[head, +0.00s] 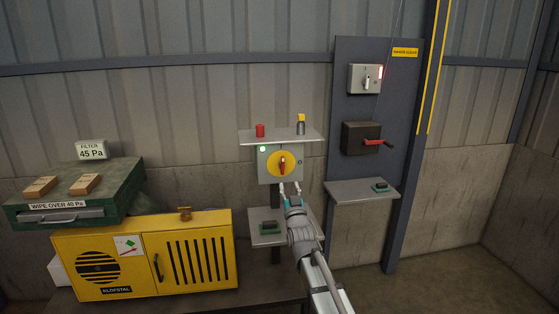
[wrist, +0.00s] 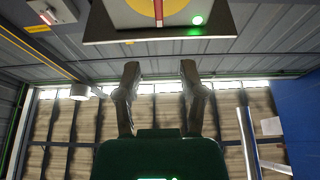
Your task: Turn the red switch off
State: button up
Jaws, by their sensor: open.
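The red switch (head: 282,163) is a rotary handle on a round yellow disc, on the front of a grey box (head: 263,171). Its handle stands about upright. A green lamp (head: 263,149) glows at the box's upper left. My gripper (head: 290,187) is open and empty, just below and slightly right of the disc in the head view. In the wrist view, the open fingers (wrist: 160,68) point toward the box. There the red switch (wrist: 158,8) is cut off by the top edge, and the green lamp (wrist: 197,20) is lit.
A shelf (head: 280,136) above the box holds a red can (head: 260,130) and a yellow-topped bottle (head: 301,125). A lower shelf (head: 268,240) is beside my arm. At right, a panel carries a grey lever box (head: 364,79) and a red crank (head: 373,142). A yellow cabinet (head: 145,255) stands left.

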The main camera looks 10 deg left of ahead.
aim_at(282, 161)
jog(key=p+x, duration=0.4)
jog(key=x, duration=0.9)
jog(key=shift+p, duration=0.4)
grip_shut()
jog(key=shift+a, duration=0.6)
jog(key=shift+d, duration=0.5)
